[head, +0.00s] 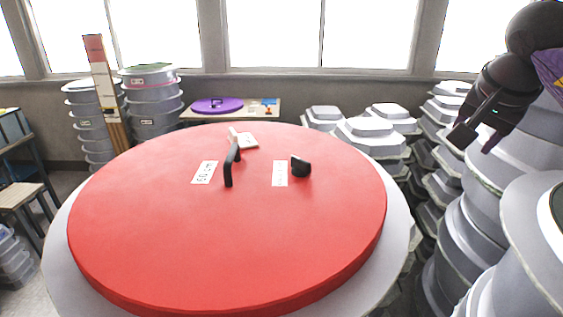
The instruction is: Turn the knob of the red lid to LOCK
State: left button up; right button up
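The large round red lid (228,235) lies on a pale grey drum (62,270) in front of me. A small black knob (301,166) stands on its far half, right of centre, next to a white label (280,173). A black bar handle (229,168) stands left of the knob, with another white label (204,172) to its left. The label print is too small to read. My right gripper (479,140) is at the upper right, beyond the lid's right edge, open and empty, well apart from the knob. My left gripper is out of view.
A pale block or card (243,140) lies near the lid's far edge. Stacked grey moulds (375,135) crowd the back right and right side. More stacked moulds (152,100) stand at the back left. A purple lid (217,105) rests on a table behind.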

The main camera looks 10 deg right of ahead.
aim_at(301, 168)
jog(key=l+u, duration=0.25)
jog(key=u, duration=0.2)
jog(key=l+u, duration=0.2)
jog(key=u, duration=0.25)
jog(key=k+l+u, duration=0.1)
jog(key=u, duration=0.35)
jog(key=l, duration=0.1)
